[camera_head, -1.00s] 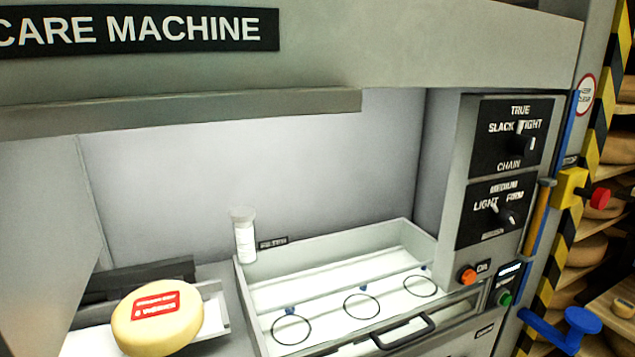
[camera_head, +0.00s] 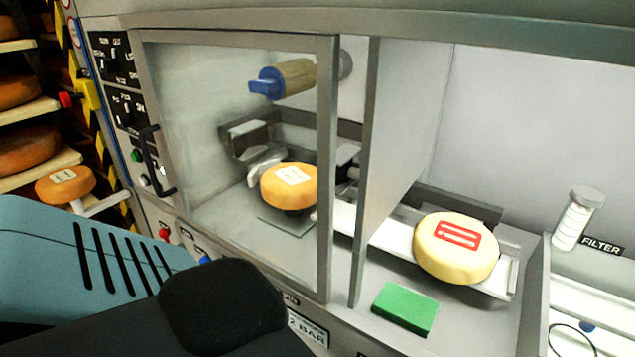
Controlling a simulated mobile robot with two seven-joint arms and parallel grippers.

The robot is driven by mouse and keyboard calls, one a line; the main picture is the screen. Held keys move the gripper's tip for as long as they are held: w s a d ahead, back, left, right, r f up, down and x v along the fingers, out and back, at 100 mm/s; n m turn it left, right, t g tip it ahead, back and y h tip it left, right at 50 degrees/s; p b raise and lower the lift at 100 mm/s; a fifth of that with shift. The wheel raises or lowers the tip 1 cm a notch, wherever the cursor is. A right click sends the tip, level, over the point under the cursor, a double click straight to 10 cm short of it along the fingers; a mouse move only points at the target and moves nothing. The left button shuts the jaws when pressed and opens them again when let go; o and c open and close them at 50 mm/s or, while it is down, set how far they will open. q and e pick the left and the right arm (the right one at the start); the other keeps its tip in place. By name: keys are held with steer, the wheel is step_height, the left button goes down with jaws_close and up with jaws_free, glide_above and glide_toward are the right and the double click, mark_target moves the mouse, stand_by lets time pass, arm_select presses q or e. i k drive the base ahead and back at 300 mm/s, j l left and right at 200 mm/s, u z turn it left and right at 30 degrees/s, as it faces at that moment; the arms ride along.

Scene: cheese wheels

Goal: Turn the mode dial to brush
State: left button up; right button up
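Two black dial panels stand one above the other at the left of the machine. The upper panel (camera_head: 112,60) has a knob (camera_head: 108,65) and the lower panel (camera_head: 126,110) has another knob (camera_head: 125,118). Their white labels are too small and slanted to read surely, so I cannot tell which is the mode dial or where it points. My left arm, teal and black, covers the lower left of the view. Its gripper does not show, and neither does my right gripper.
A framed clear door with a black handle (camera_head: 156,162) covers a chamber holding an orange wheel (camera_head: 289,187) and a brush-like roller (camera_head: 292,78). A yellow wheel (camera_head: 456,250) lies on the rail. A green block (camera_head: 405,309) and a filter bottle (camera_head: 577,219) stand right.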

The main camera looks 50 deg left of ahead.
mark_target(109, 65)
steer(key=u, duration=2.65)
